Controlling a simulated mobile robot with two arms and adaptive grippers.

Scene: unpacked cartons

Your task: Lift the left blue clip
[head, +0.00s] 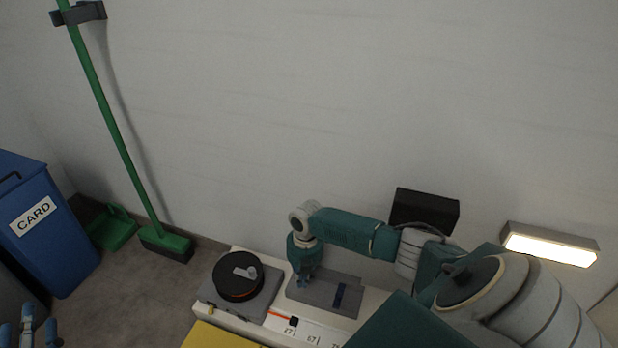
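A dark blue clip (340,295) lies on a flat grey plate (318,301) on the white bench top. My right gripper (302,284) points down over the left part of this plate. Small blue parts show at its tip, and I cannot tell whether they are its fingers or another blue clip. Its own wrist hides the spot below it, so contact and finger opening are unclear. My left gripper (39,329) is at the bottom left corner, fingers apart and empty, far from the bench.
A black round disc (236,278) sits on a grey base left of the plate. A yellow surface (218,338) is at the front. A blue CARD bin (44,230), green broom (166,241) and dustpan (112,230) stand left. A wall lies behind the bench.

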